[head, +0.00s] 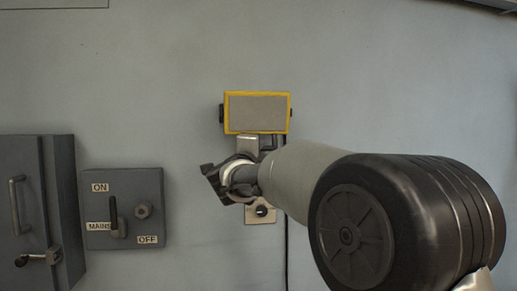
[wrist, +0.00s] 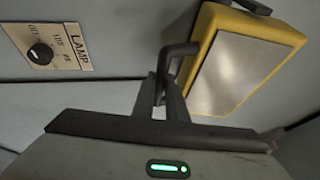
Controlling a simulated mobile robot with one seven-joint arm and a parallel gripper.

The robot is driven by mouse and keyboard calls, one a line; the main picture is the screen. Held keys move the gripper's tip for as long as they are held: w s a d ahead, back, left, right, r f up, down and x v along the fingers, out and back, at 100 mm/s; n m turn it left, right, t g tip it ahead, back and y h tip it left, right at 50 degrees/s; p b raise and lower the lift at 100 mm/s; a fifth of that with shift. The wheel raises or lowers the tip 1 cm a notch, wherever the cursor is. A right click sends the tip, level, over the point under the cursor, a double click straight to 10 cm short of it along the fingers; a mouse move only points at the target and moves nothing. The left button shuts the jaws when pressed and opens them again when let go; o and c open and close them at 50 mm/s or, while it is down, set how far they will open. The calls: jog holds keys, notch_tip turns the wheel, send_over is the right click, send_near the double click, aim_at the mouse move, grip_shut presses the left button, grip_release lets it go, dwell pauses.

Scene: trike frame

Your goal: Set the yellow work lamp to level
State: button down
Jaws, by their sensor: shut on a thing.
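The yellow work lamp (head: 257,112) is on the wall in the middle of the head view, its pale face towards the camera and its top edge about level. Its forward or backward tilt is hard to tell. In the wrist view the lamp (wrist: 236,68) is at upper right, turned aslant in the picture. A dark bent handle (wrist: 181,48) sticks out from its side. My gripper (wrist: 163,84) is shut on this handle. In the head view my gripper is below the lamp, its fingertips largely hidden by my own wrist.
A LAMP dial plate (wrist: 51,38) with a black knob is at upper left in the wrist view. A MAINS switch box (head: 124,209) and a grey cabinet (head: 24,210) are on the wall at left. The wall above the lamp is bare.

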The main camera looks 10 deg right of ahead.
jog(key=shift+s+r+b, duration=0.3)
jog(key=shift+s+r, duration=0.05)
jog(key=shift+s, duration=0.5)
jog(key=shift+s+r, duration=0.1)
jog(key=shift+r, duration=0.05)
jog(key=c, duration=1.8)
grip_release()
jog(key=shift+o, duration=0.2)
